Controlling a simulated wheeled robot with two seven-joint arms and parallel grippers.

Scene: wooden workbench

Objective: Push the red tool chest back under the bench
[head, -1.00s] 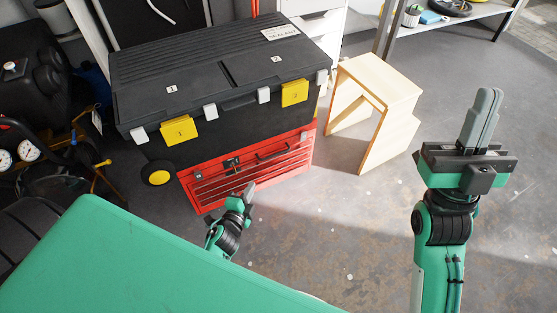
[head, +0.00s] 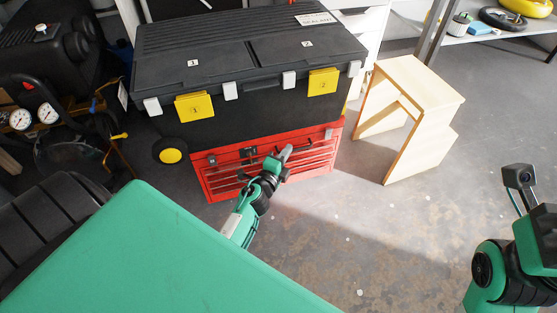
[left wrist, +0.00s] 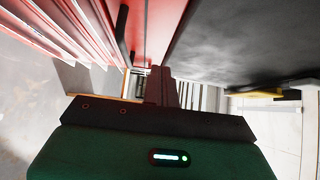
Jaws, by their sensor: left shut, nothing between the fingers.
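The red tool chest (head: 222,176) stands on the floor beneath the large black toolbox (head: 215,62), its drawer front and dark top handle facing me. In the head view, my left gripper (head: 286,153) is shut and empty, its tips overlapping the upper right part of the chest's front near the handle. I cannot tell whether they touch it. In the left wrist view, the shut fingers (left wrist: 163,86) point between the red drawer fronts (left wrist: 70,30) and the black toolbox's side (left wrist: 240,45). My right arm is at the right edge; its fingers are outside the picture. No bench is clearly visible above the chest.
A pale wooden step stool (head: 425,88) stands just right of the chest. A black machine with gauges (head: 35,110) stands at the left. A metal shelf (head: 505,45) is at the back right. The floor (head: 390,225) in front is clear.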

